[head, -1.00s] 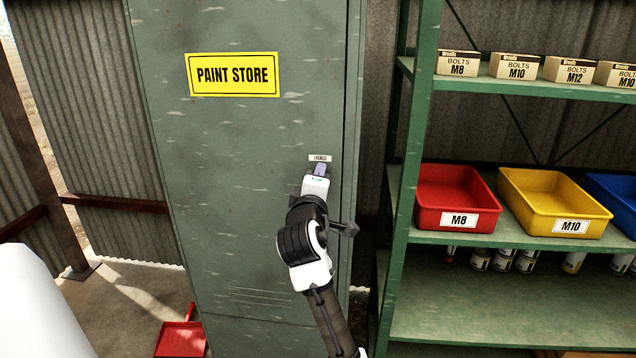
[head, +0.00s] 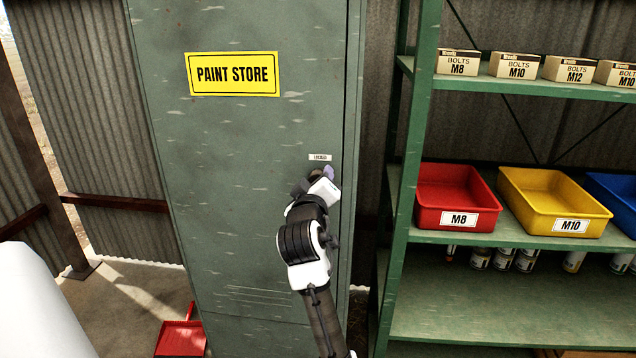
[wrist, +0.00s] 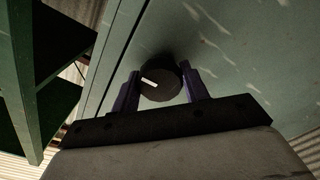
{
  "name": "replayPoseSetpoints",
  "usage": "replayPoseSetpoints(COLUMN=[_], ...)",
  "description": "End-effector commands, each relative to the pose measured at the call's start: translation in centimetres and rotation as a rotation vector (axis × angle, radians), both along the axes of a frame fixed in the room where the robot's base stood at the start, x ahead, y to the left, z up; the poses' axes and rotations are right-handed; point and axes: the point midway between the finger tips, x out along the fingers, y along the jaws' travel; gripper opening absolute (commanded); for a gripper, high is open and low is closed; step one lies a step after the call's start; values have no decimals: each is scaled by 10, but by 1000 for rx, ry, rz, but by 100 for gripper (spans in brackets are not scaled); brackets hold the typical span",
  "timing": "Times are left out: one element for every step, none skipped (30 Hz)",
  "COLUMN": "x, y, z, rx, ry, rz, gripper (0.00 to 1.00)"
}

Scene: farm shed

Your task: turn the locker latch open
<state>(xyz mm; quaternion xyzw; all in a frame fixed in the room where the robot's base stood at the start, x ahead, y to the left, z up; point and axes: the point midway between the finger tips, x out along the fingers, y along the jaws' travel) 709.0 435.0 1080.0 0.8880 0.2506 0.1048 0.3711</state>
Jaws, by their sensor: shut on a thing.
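The green locker (head: 235,190) stands upright with its door shut and a yellow "PAINT STORE" sign. Its latch is a round dark knob with a white mark, seen in the wrist view (wrist: 160,82). My gripper (head: 328,173) is at the door's right side, just below a small white label (head: 320,157). In the wrist view its two purple fingers (wrist: 160,88) sit on either side of the knob and are shut on it. The wrist view is tilted, with the white mark pointing left and slightly up. In the head view the knob is mostly hidden by my gripper.
Green shelving (head: 490,240) stands close to the right of the locker, with a red bin (head: 425,195), a yellow bin (head: 540,205) and boxes of bolts. A red dustpan (head: 180,338) is on the floor at lower left.

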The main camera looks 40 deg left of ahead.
Motion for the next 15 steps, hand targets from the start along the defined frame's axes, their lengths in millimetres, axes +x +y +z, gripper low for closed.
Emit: replayPoseSetpoints(x=[0,0,0,0,0,0,0,0,0,0,0,0,0,0,0], y=[0,0,0,0,0,0,0,0,0,0,0,0,0,0,0], z=[0,0,0,0,0,0,0,0,0,0,0,0,0,0,0], rx=[3,4,6,6,6,6,6,6,6,5,5,5,6,6,6], ry=[3,3,4,5,5,5,5,5,4,5,5,5,4,4,4], rz=[1,1,1,1,1,1,1,1,1,0,0,0,1,1,1], gripper=[22,22,22,22,22,22,22,22,22,22,22,22,46,50,55])
